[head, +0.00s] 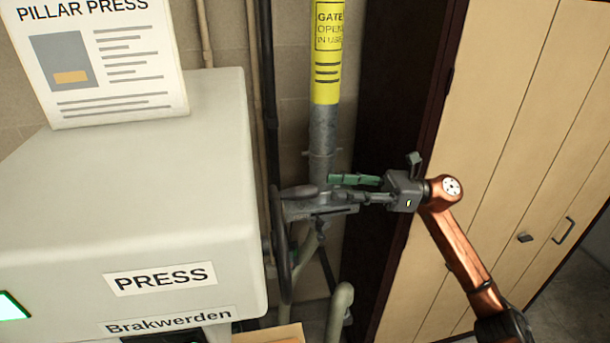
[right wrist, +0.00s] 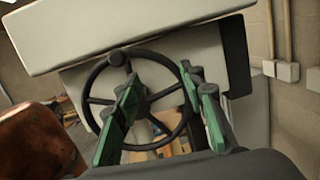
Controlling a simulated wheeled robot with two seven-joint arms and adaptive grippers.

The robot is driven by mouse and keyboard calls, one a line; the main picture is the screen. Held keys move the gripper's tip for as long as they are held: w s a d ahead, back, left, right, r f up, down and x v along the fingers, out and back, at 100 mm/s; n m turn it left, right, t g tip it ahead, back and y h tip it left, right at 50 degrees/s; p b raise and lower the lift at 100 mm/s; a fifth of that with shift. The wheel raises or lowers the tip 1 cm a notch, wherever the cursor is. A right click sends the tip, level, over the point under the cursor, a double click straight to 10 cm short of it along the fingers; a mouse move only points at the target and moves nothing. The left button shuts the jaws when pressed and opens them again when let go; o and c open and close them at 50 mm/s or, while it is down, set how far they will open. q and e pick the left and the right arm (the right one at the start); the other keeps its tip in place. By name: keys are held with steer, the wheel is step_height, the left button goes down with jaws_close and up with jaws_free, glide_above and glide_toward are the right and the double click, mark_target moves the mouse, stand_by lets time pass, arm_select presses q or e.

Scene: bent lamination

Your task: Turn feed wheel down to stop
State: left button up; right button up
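The feed wheel (head: 281,250) is a dark spoked handwheel on the press's right side, seen almost edge-on in the head view. In the right wrist view the wheel (right wrist: 136,91) faces me, with a round knob (right wrist: 118,57) at the top of its rim. In the head view the knob (head: 299,192) sticks out to the right. My right gripper (head: 333,188) has green fingers and points left at the wheel. In the right wrist view the gripper (right wrist: 165,80) is open, with nothing between its fingers; contact with the wheel cannot be told. My left gripper is not in view.
The pale press housing (head: 130,200), labelled PRESS, fills the left. A grey pillar with a yellow gate label (head: 328,50) stands behind my gripper. Tan cabinets (head: 510,130) stand on the right. A pale pipe (head: 339,310) rises below the gripper.

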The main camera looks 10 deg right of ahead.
mark_target(304, 193)
steer(key=s+a+r+n, duration=0.1)
steer(key=s+a+r+n+g+h, duration=0.1)
steer(key=s, duration=0.1)
steer(key=s+r+n+g+p, duration=0.1)
steer(key=s+r+n, duration=0.1)
steer(key=shift+s+a, duration=0.15)
steer(key=shift+a, duration=0.25)
steer(key=a+p, duration=0.2)
steer(key=a, duration=0.4)
steer(key=shift+p, duration=0.35)
steer(key=shift+a+f, duration=0.15)
steer(key=shift+a, duration=0.35)
steer(key=shift+c, duration=0.5)
jaws_close()
